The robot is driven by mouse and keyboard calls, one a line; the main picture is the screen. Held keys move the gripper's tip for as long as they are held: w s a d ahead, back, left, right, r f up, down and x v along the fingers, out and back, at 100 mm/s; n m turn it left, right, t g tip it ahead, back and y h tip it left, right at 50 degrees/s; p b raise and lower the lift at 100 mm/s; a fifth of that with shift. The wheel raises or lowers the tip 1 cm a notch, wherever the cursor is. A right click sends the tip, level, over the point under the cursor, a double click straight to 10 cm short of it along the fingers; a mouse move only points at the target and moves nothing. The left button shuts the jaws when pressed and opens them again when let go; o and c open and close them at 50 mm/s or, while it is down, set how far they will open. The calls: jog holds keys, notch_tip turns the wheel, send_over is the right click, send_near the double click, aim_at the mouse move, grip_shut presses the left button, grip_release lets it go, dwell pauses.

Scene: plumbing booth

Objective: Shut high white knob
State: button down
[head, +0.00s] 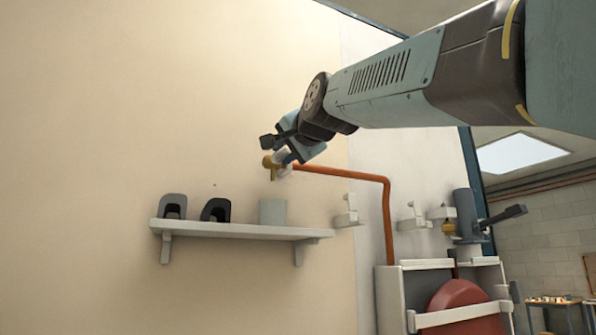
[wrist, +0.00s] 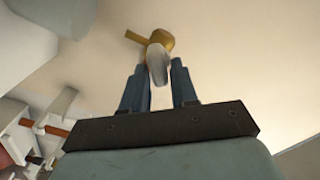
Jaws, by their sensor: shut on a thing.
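The high white knob (wrist: 157,65) sits on a brass valve (wrist: 160,40) in the wrist view, between the two blue fingers of my gripper (wrist: 158,80). The fingers are shut on the knob. In the head view the brass valve (head: 270,163) is at the end of the orange pipe on the wall, and my gripper (head: 288,158) reaches it from the upper right. The knob is mostly hidden there; a small whitish part (head: 284,170) shows beside the blue fingers. I cannot tell how far the knob is turned.
An orange pipe (head: 345,173) runs right from the valve, then bends down. A wall shelf (head: 235,230) below holds two dark holders (head: 172,206) and a grey block (head: 272,212). White brackets (head: 347,212) are on the wall. A red round thing (head: 462,308) stands lower right. The wall left is clear.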

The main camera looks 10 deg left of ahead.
jog(key=shift+w+d+f+m, duration=0.1)
jog(key=shift+f+m, duration=0.05)
jog(key=shift+m, duration=1.1)
jog(key=shift+w+f+m, duration=0.1)
jog(key=shift+f+m, duration=0.1)
jog(key=shift+m, duration=1.1)
jog(key=shift+d+f+m, duration=0.1)
jog(key=shift+f+m, duration=0.05)
jog(key=shift+m, duration=1.1)
jog(key=shift+f, duration=0.1)
jog(key=c, duration=1.1)
grip_release()
jog(key=shift+o, duration=0.2)
jog(key=shift+s+d+r, duration=0.15)
jog(key=shift+s+r, duration=0.05)
jog(key=shift+s, duration=0.25)
jog(key=v, duration=1.3)
